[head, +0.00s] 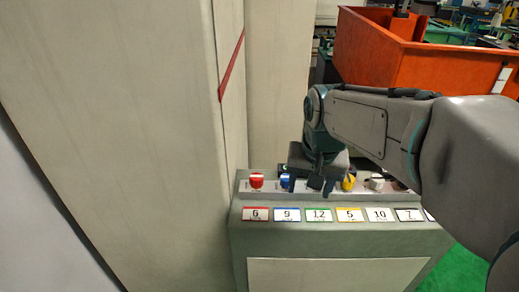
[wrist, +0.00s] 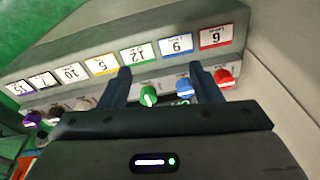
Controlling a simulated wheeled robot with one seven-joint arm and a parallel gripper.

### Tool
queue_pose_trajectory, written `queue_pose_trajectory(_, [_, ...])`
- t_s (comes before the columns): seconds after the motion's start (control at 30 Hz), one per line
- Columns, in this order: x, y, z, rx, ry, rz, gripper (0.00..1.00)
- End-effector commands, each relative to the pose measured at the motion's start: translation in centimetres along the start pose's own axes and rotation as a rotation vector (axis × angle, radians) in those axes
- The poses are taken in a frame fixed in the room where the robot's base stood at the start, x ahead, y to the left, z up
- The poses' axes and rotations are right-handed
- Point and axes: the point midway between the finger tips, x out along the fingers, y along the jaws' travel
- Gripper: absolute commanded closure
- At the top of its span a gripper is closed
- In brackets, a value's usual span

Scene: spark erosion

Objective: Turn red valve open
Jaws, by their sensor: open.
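The red valve (head: 256,181) is a round red knob with a pale bar, at the left end of the panel's knob row. It also shows in the wrist view (wrist: 225,77), on the right, just outside my right-hand finger. My gripper (head: 315,186) is open over the row, to the right of the red and blue knobs in the head view. In the wrist view my gripper (wrist: 160,68) has its fingers apart, with the green knob (wrist: 148,96) showing between them. The blue knob (wrist: 184,87) shows close to the right-hand finger. Nothing is held.
The grey control panel (head: 340,239) carries several knobs with numbered labels below. A yellow knob (head: 348,182) and a white knob (head: 376,182) lie right of my gripper. A tall pale cabinet (head: 120,120) stands close on the left. An orange bin (head: 420,67) is behind.

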Motion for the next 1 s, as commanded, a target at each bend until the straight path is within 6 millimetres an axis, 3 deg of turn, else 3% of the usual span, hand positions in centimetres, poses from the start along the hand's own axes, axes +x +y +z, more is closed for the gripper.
queue_pose_trajectory(0.03, [-0.9, -1.5, -1.9, 0.027, -0.021, 0.004, 0.42])
queue_pose_trajectory(0.2, [-1.7, -6.2, -7.0, 0.14, -0.076, 0.023, 0.42])
queue_pose_trajectory(0.4, [-1.4, -11.2, -11.1, 0.25, -0.122, 0.053, 0.42])
queue_pose_trajectory(0.6, [-0.8, -13.9, -12.7, 0.308, -0.142, 0.072, 0.42])
queue_pose_trajectory(0.77, [0.2, -14.3, -12.8, 0.319, -0.147, 0.077, 0.42])
queue_pose_trajectory(1.0, [4.4, -14.0, -12.0, 0.317, -0.15, 0.079, 0.42])
